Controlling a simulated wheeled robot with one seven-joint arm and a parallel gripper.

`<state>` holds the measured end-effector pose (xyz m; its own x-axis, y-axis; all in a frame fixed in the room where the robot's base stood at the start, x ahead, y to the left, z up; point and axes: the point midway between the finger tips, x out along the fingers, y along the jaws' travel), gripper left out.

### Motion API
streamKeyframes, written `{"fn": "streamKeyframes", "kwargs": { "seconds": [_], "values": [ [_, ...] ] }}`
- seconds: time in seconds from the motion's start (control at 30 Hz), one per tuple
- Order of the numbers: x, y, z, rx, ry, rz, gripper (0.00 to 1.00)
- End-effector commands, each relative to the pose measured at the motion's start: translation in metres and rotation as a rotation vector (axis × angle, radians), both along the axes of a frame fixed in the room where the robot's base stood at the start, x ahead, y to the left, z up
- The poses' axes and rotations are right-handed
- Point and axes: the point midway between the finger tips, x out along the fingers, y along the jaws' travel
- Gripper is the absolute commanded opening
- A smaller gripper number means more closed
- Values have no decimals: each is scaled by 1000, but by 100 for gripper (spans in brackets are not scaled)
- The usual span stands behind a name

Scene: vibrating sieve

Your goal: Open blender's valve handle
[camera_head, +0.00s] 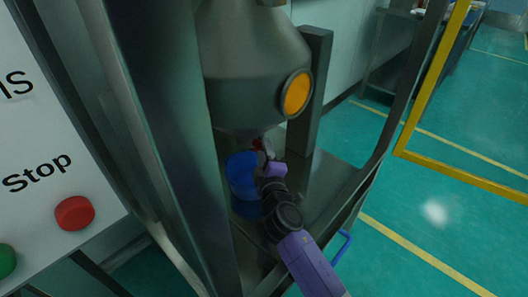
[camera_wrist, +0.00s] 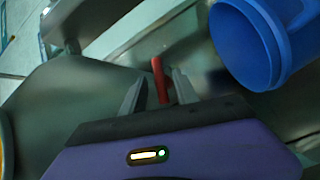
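The grey metal blender (camera_head: 255,60) has a round orange window on its side and narrows toward its bottom. Its red valve handle (camera_head: 257,143) shows just under the blender, partly hidden by my gripper (camera_head: 265,157). In the wrist view the red handle (camera_wrist: 157,66) is a thin bar. My gripper (camera_wrist: 158,76) is open, with one finger on each side of the bar. A gap shows between the bar and each finger. The valve body itself is hard to make out.
A blue bucket (camera_head: 242,172) stands under the blender, left of my gripper; it also shows in the wrist view (camera_wrist: 278,45). Metal frame posts (camera_head: 312,85) surround the space. A control panel (camera_head: 45,165) with a red Stop button is at the left.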

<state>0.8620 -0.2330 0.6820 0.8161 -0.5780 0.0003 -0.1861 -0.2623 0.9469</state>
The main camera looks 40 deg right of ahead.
Motion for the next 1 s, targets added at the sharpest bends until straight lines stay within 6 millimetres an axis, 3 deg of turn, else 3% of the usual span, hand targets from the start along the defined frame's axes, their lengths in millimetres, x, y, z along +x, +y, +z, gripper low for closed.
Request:
{"fn": "streamKeyframes", "kwargs": {
  "seconds": [0.17,0.33,0.67,1.0],
  "values": [
    [0,0,0,0,0,0,34],
    [0,0,0,0,0,0,1],
    [0,0,4,15,-1,-1,0],
    [0,-1,13,166,4,-1,0]
  ]
}}
